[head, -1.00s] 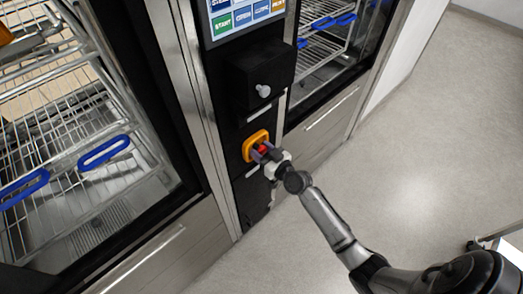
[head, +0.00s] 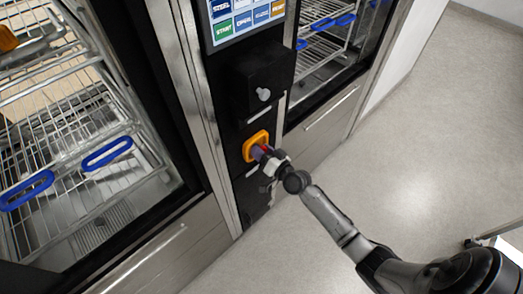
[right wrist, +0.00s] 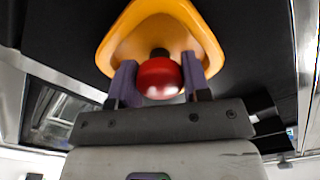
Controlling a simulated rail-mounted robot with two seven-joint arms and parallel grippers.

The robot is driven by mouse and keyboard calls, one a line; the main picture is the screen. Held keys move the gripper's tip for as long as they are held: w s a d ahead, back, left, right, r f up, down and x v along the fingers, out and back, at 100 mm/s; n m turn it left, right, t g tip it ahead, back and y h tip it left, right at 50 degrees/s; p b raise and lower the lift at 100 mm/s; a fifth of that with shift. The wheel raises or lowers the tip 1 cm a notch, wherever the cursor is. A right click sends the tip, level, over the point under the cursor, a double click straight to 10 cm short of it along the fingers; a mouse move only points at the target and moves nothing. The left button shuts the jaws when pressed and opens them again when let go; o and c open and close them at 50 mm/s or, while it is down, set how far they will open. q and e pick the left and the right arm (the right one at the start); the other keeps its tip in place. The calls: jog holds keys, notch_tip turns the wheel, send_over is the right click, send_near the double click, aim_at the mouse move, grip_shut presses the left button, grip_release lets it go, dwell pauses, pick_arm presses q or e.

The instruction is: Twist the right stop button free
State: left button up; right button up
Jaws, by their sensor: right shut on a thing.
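The right stop button (right wrist: 160,78) is a red knob in front of a yellow-orange surround on a dark panel. The surround (head: 255,146) shows in the head view, with the red knob mostly hidden by the gripper. My right gripper (head: 262,153) is at the button. In the right wrist view its two purple-grey fingers (right wrist: 159,80) stand either side of the red knob and are shut on it. My left gripper is not in view.
A touchscreen (head: 240,18) and a black box with a grey knob (head: 264,94) are above the button on the same panel. Washer chambers with wire racks and blue handles (head: 107,153) flank it. The grey floor to the right is mostly clear.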

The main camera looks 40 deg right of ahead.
dwell(0.4)
jog(key=o, duration=0.7)
jog(key=shift+c, duration=0.2)
jog(key=s+p, duration=0.1)
jog(key=s, duration=1.2)
jog(key=shift+s+d, duration=0.4)
